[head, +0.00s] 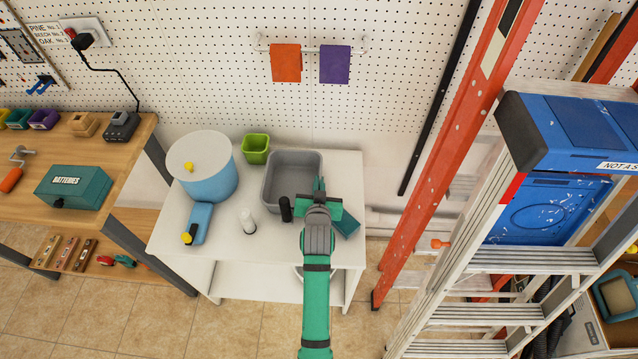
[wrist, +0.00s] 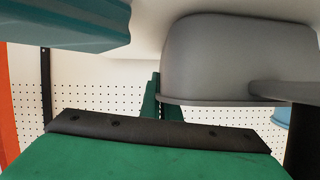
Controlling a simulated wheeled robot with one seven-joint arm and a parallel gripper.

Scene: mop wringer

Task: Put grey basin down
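The grey basin (head: 270,190) is upright at the back right of the white table (head: 225,258), and looks empty. Whether its bottom touches the table is hard to tell. My gripper (head: 319,186) is at the basin's right wall, with the green arm reaching in from the front. In the wrist view the picture is upside down, and the basin (wrist: 215,60) is at upper right. The green fingers (wrist: 160,104) straddle the end of its rim, one outside and one mostly hidden behind the wall. They look closed on it.
A light-blue tub with a white lid (head: 205,160), a green cup (head: 256,149), a blue item (head: 198,222), a white bottle (head: 248,222), a black cylinder (head: 285,208) and a teal box (head: 347,225) crowd the table. A ladder (head: 500,260) stands right; a workbench (head: 110,160) left.

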